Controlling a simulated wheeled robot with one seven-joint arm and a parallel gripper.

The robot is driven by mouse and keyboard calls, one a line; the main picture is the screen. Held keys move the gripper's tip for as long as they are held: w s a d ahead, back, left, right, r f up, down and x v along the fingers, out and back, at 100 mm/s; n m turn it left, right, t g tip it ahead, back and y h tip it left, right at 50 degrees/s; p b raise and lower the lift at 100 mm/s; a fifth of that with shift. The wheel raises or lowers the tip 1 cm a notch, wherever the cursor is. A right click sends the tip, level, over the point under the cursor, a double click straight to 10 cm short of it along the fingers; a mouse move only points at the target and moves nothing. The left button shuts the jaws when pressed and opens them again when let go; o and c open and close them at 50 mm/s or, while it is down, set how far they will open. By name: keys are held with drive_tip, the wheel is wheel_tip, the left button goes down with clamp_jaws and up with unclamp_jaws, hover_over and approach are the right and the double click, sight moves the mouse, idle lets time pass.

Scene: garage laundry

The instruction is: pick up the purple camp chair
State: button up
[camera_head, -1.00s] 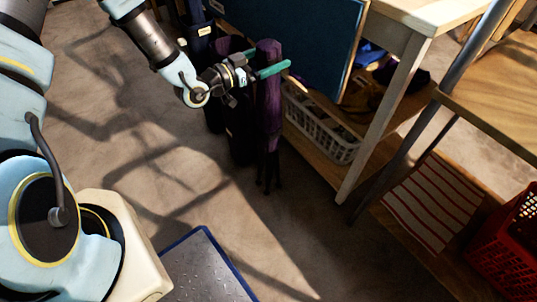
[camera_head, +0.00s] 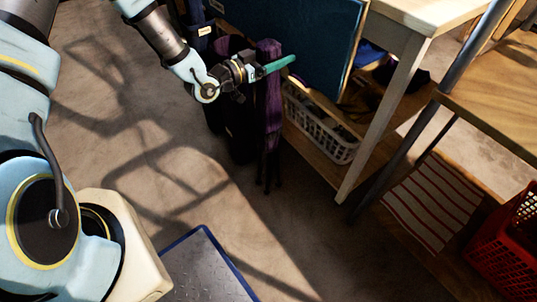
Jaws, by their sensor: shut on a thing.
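The purple camp chair (camera_head: 268,115) is folded into a tall, narrow bundle. It stands upright with its dark feet low, near the floor, in front of the shelf. My gripper (camera_head: 274,66) is at the upper part of the chair, reaching in from the left. Its green fingers are shut on the chair near the top. One finger shows in front of the purple fabric; the other is mostly hidden.
Dark folded bundles (camera_head: 238,135) stand just left of the chair. A blue panel (camera_head: 305,40) is close behind it. A white basket (camera_head: 318,128) sits on the low wooden shelf to the right, by a table leg (camera_head: 383,115). The floor (camera_head: 190,190) in front is open.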

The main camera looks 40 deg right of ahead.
clamp_jaws()
drive_tip(key=shift+r, duration=0.1)
drive_tip(key=shift+r, duration=0.1)
